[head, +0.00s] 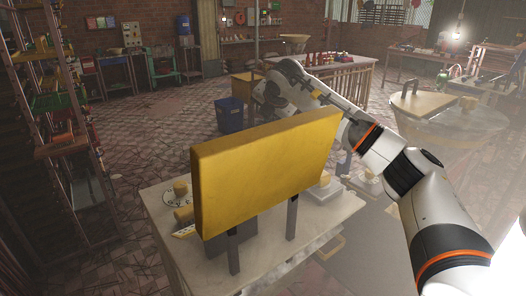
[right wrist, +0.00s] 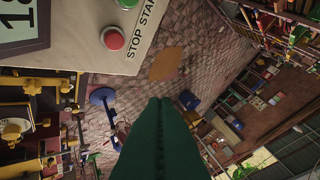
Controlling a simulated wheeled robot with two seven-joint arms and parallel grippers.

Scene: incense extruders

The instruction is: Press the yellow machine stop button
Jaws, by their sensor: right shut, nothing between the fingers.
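The yellow machine's panel (head: 265,165) stands on two dark legs on a table in the head view, its back toward me. In the right wrist view a pale control face (right wrist: 85,55) fills the upper left. It has a red button (right wrist: 113,40) beside the word STOP and a green button (right wrist: 127,4) at the top edge beside START. My right gripper (right wrist: 162,101) has green fingers, shut and empty, below and right of the red button in that picture, apart from it. In the head view my right arm reaches over the panel's far side, and its fingertips are hidden. My left gripper is out of view.
The table (head: 160,205) under the panel holds small pale pieces and a plate. A shelf rack (head: 70,140) stands at left, a blue bin (head: 229,115) behind, and a large round vessel (head: 450,125) at right. Patterned floor behind the table is mostly clear.

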